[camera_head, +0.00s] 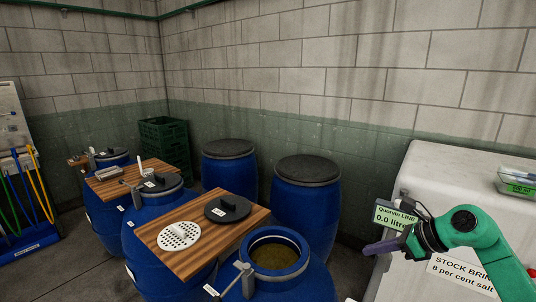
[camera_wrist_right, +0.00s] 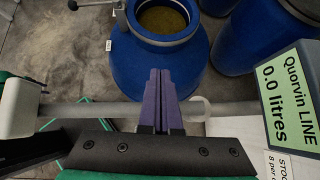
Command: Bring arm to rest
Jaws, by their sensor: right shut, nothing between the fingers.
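My right arm, green with black joints, comes in from the right in the head view. Its gripper (camera_head: 384,247) has purple fingers and is in front of the white tank with the brine label. In the right wrist view the two purple fingers (camera_wrist_right: 159,98) are together with nothing between them. A grey pipe passes across behind them, and the open blue barrel lies beyond. My left gripper is in neither view.
A display (camera_head: 396,215) reads 0.0 litres beside my right gripper. The white tank (camera_head: 440,170) fills the right side. An open blue barrel (camera_head: 305,287) stands at the front. Wooden boards (camera_head: 165,238) bridge barrels at left. Lidded blue barrels (camera_head: 305,197) stand at the wall.

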